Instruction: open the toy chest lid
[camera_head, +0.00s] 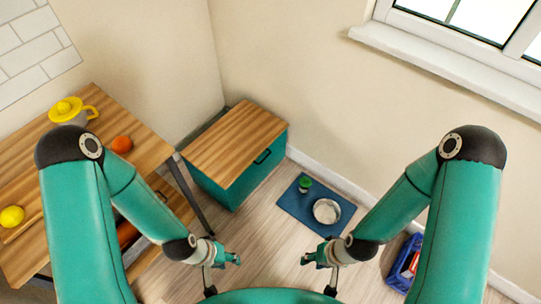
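The toy chest (240,185) is a teal box in the corner, against the wall. Its wood-grained lid (232,138) lies flat and shut on top. A dark handle (262,157) sits on the side near the lid's right edge. My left gripper (236,259) is in front of and below the chest in the picture, apart from it. My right gripper (305,260) is farther right, over the floor and also apart from the chest. Both look empty. Their fingers are too small to show whether they are open or shut.
A wooden table (150,147) on the left holds a yellow-topped juicer (68,110), an orange (122,144) and a lemon (12,216). A blue mat (296,207) with a bowl (326,211) and a green-topped item (305,183) lies right of the chest. A blue crate (399,277) stands at right.

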